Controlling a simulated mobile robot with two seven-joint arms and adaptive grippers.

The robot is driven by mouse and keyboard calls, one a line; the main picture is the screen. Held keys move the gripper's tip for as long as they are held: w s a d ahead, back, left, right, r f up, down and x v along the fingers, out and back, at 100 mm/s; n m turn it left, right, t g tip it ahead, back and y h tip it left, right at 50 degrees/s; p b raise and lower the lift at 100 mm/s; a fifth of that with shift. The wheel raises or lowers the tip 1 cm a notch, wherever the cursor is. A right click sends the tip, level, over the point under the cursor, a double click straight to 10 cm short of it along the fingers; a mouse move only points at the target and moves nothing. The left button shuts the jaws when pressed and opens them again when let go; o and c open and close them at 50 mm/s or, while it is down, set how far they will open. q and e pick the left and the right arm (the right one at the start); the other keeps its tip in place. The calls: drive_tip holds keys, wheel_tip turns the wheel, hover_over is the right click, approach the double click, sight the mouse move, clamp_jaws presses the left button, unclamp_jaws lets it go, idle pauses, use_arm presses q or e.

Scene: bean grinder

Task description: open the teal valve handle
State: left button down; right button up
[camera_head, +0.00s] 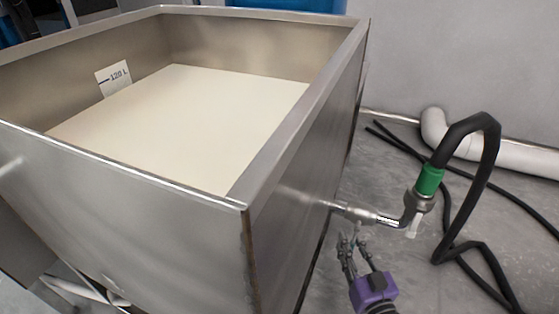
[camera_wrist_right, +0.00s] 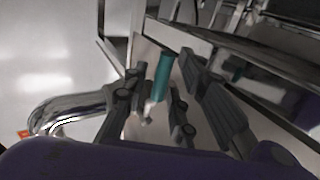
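The teal valve handle (camera_wrist_right: 162,75) shows in the right wrist view as a short teal grip on a pale metal stem. It lies between the two spread fingers of my right gripper (camera_wrist_right: 160,95), with a visible gap on both sides. In the head view my right gripper (camera_head: 356,243), with its purple body, is just below the silver valve pipe (camera_head: 358,214) on the tank's right side. The teal handle cannot be made out there. My left gripper is in neither view.
A large steel tank (camera_head: 130,165) holds pale cream contents. A black hose (camera_head: 480,123) with a green sleeve (camera_head: 429,181) joins the pipe's outer end and loops to the floor. A thick white pipe (camera_head: 510,157) runs along the wall. Grey floor (camera_head: 415,275) is open right of the gripper.

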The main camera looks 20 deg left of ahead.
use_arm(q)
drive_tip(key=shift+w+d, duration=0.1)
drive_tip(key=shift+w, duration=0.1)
use_arm(e)
clamp_jaws()
